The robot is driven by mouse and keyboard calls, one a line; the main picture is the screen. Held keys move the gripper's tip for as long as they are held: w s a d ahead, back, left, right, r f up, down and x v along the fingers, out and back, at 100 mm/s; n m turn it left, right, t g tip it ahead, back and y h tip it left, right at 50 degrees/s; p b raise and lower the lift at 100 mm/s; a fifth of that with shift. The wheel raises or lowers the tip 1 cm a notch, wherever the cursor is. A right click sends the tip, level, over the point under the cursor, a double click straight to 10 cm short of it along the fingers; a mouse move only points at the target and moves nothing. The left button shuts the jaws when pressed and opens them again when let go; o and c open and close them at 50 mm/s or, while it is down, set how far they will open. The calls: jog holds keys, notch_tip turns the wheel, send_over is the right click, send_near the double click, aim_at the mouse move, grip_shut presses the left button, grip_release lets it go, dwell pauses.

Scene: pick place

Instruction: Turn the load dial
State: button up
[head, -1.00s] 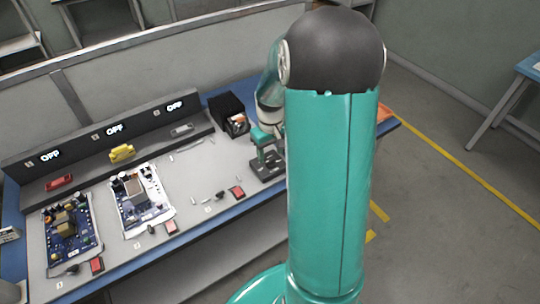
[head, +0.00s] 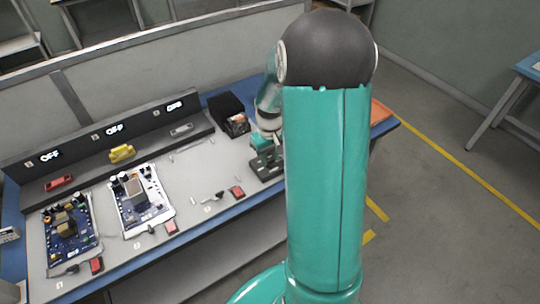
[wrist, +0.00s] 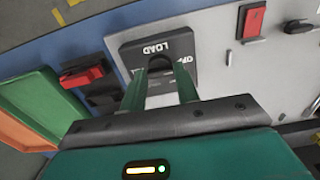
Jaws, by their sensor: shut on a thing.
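The load dial is a dark round knob (wrist: 160,66) on a dark panel (wrist: 180,46) with white lettering that reads LOAD and OFF, upside down in the wrist view. My gripper (wrist: 163,82) has its two green fingers on either side of the knob, shut on it. The fingers hide part of the knob, so its pointing direction cannot be told. In the head view the dark unit (head: 266,166) stands at the right part of the bench, and my arm hides much of it and the fingertips.
Two blue circuit boards (head: 72,232) (head: 140,203) lie on the grey bench top. Red switches (head: 237,192) line the front edge. A black bin (head: 228,110) stands behind the dial unit. Green (wrist: 38,100) and orange (wrist: 20,128) trays show left in the wrist view.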

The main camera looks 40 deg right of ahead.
jog(key=shift+m, duration=0.3)
jog(key=m, duration=0.5)
jog(key=shift+m, duration=0.3)
jog(key=m, duration=0.5)
jog(key=shift+m, duration=0.3)
jog(key=o, duration=1)
